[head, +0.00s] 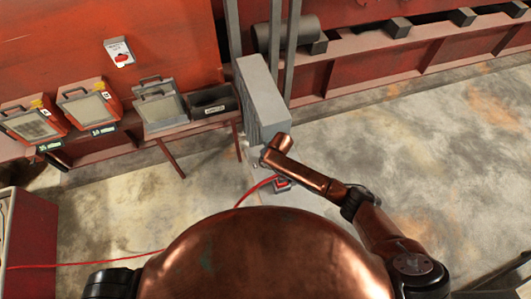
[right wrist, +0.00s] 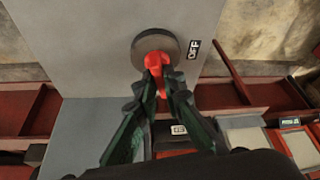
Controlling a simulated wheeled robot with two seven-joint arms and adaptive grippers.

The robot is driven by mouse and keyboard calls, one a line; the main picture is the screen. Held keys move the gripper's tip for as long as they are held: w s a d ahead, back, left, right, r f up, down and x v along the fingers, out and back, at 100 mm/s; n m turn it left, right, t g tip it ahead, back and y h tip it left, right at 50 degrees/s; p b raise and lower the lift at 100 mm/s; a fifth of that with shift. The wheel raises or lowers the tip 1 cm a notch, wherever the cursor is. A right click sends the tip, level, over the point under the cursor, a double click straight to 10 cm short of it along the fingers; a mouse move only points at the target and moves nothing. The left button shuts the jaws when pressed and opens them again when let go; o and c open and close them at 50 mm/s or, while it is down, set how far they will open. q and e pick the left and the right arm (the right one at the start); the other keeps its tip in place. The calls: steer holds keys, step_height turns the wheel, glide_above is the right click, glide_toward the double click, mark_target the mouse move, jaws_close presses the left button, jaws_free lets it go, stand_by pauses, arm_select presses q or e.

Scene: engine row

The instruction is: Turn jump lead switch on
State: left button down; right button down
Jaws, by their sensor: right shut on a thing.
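A tall grey cabinet (head: 262,95) stands against the red engine row in the head view. In the right wrist view its grey face (right wrist: 85,45) carries a dark round dial (right wrist: 144,45) with a red handle (right wrist: 153,62) and an OFF label (right wrist: 193,49) to the dial's right. My right gripper (right wrist: 160,86) is shut on the red handle, its fingers on either side of the handle's lower part. In the head view my right arm reaches the cabinet's lower front, and the switch does not show clearly there. My left gripper is not in view.
A red cable (head: 110,262) runs over the floor to a small red-and-grey item (head: 283,184) below the cabinet. Orange-framed boxes (head: 88,107), a grey box (head: 160,105) and a dark bin (head: 212,103) stand left of the cabinet. The concrete floor (head: 450,140) at right is clear.

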steer(key=shift+m+t+h+p, duration=0.3)
steer(key=shift+m+h+p, duration=0.45)
steer(key=shift+m, duration=0.95)
steer(key=c, duration=2)
jaws_free()
steer(key=shift+c, duration=0.2)
steer(key=v, duration=1.2)
steer(key=shift+s+d+f, duration=0.1)
steer(key=shift+s, duration=0.05)
